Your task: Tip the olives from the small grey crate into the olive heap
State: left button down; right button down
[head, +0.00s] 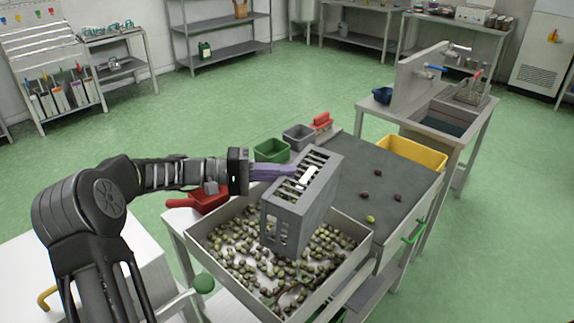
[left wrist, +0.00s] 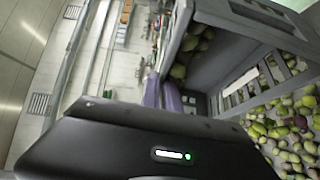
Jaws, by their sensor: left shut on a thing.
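The small grey crate (head: 310,210) is steeply tilted, on its side, above the olive heap (head: 235,246) in the wide grey tray (head: 352,266). My left gripper (head: 285,172) has its purple fingers shut on the crate's upper edge. In the left wrist view the crate (left wrist: 228,62) shows close up, with some olives (left wrist: 196,45) seen against its inner side. The heap (left wrist: 290,130) of green and dark olives lies beyond it. The crate hides part of the heap in the head view. My right gripper is not in view.
Right of the tray is a dark sorting surface (head: 385,170) with a few loose olives. A green bin (head: 271,150), a grey bin (head: 298,136) and a yellow bin (head: 412,153) stand around it. A red scoop (head: 208,200) lies left of the tray. A sink bench (head: 440,125) stands behind.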

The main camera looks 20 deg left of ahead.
pick_arm(q)
jog(key=shift+w+a+f+n+t+h+p, duration=0.15)
jog(key=shift+a+n+t+h+p, duration=0.2)
jog(key=shift+a, duration=0.45)
jog(key=shift+s+a+f+n+t+h+p, duration=0.1)
jog(key=shift+a+f+n+t+h+p, duration=0.25)
jog(key=shift+a, duration=0.5)
jog(key=shift+w+a+n+t+h+p, duration=0.1)
jog(key=shift+a+n+h+p, duration=0.15)
jog(key=shift+a+h, duration=0.4)
jog(key=shift+a, duration=0.15)
